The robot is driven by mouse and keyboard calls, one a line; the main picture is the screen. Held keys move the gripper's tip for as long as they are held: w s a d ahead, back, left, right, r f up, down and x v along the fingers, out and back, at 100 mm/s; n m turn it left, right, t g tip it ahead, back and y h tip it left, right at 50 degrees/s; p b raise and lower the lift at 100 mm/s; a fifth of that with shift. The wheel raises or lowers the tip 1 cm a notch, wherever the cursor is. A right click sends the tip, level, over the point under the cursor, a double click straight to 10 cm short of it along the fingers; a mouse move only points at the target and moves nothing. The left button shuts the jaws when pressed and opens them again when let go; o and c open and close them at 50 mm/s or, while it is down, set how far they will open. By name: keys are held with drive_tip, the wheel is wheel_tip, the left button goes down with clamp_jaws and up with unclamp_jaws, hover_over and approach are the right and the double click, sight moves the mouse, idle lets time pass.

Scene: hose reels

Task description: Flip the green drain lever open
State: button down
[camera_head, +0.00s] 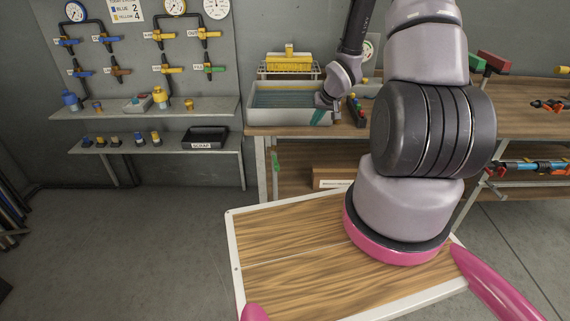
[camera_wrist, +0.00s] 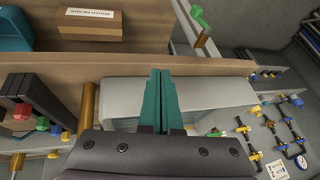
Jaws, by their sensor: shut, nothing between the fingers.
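A small green lever (camera_head: 276,161) shows low at the left front of the workbench, below the grey wash tank (camera_head: 262,117). It looks like the drain lever. In the wrist view a green handle (camera_wrist: 197,14) sits on a brass-coloured stem near the top edge, beside a bench leg. Its exact angle is hard to tell. My gripper (camera_head: 318,117) has teal fingers, closed together and empty, at the front right of the tank. In the wrist view the fingers (camera_wrist: 160,100) point toward the bench front, to the left of and apart from the green handle.
The workbench (camera_head: 290,130) has a lower shelf with a cardboard box (camera_head: 335,183). A rack of coloured pieces (camera_head: 356,110) stands right of my gripper. Shelves (camera_head: 150,112) and a valve board (camera_head: 140,45) are at left. Floor left of the bench is clear.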

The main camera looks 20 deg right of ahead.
sight(275, 161)
drive_tip(key=s+a+f+y, duration=0.2)
drive_tip(key=a+f, duration=0.1)
drive_tip(key=f, duration=0.7)
drive_tip(key=w+a+f, duration=0.5)
drive_tip(key=a+f, duration=0.2)
drive_tip(key=f, duration=0.2)
drive_tip(key=shift+w+f, duration=0.2)
drive_tip(key=shift+a, duration=0.1)
